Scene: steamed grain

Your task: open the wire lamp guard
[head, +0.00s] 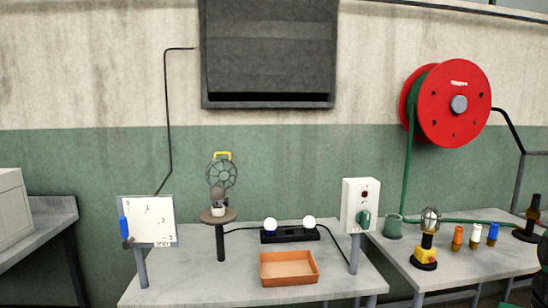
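A round wire lamp guard (222,174) with a yellow handle (222,156) on top shows left of centre in the head view. Its spoked face is turned toward me, and it looks tipped upright above a dull brownish bulb (217,195). The bulb sits in a white socket on a round brown stand (218,216). The bulb's lower part looks uncovered, but the hinge is too small to make out. A second caged lamp (430,220) on a black and yellow base stands on the right table.
An orange tray (290,281), a black holder with two white bulbs (290,235) and a switch box (361,206) are on the middle table. A white panel (148,221) stands at left. A red hose reel (453,104) hangs at right. Coloured cylinders (474,238) stand on the right table.

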